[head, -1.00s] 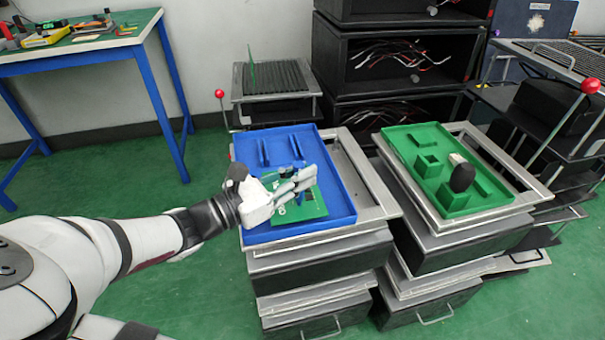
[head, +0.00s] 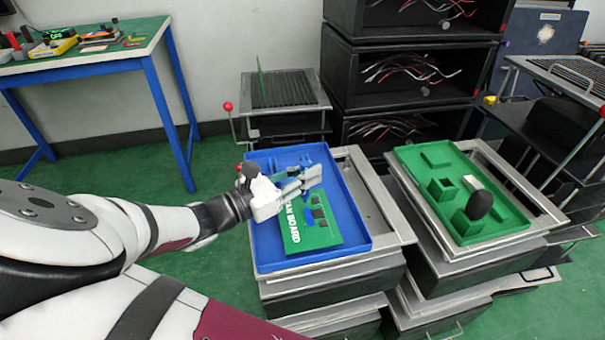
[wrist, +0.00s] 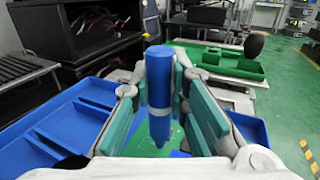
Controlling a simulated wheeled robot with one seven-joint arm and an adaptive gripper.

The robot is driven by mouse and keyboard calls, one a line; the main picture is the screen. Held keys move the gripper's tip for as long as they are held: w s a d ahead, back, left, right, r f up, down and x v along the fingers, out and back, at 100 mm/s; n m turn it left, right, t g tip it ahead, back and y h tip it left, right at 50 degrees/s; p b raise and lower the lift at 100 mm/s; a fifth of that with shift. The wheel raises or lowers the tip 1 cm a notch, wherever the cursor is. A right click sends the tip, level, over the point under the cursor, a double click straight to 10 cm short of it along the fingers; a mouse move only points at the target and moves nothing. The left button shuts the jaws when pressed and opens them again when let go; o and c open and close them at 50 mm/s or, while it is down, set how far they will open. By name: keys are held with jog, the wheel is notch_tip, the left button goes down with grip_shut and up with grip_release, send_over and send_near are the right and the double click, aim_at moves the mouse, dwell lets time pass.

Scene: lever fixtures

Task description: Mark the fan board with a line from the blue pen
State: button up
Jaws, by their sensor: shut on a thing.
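The green fan board (head: 325,236) lies in the blue tray (head: 268,250), its white "FAN BOARD" lettering and dark patches showing in the head view. My gripper (head: 302,182) is over the tray, by the board's far edge. It is shut on the blue pen (wrist: 159,95), which stands upright, tip down, between the teal finger pads in the wrist view. In the head view the pen (head: 313,173) is partly covered by the fingers. Green board surface (wrist: 150,146) shows below the tip. Whether the tip touches it, or a line is drawn, I cannot tell.
A green tray (head: 512,218) with square holders and a black-and-white eraser-like object (head: 479,203) stands on the right. A metal stand with a red-knobbed lever (head: 228,107) is behind the blue tray. A blue-legged workbench (head: 165,110) is at the back left.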

notch_tip(320, 180, up, 2)
jog(key=shift+s+r+p, duration=0.1)
jog(key=shift+p, duration=0.25)
notch_tip(320, 180, up, 5)
jog(key=p, duration=0.5)
jog(key=shift+r, duration=0.1)
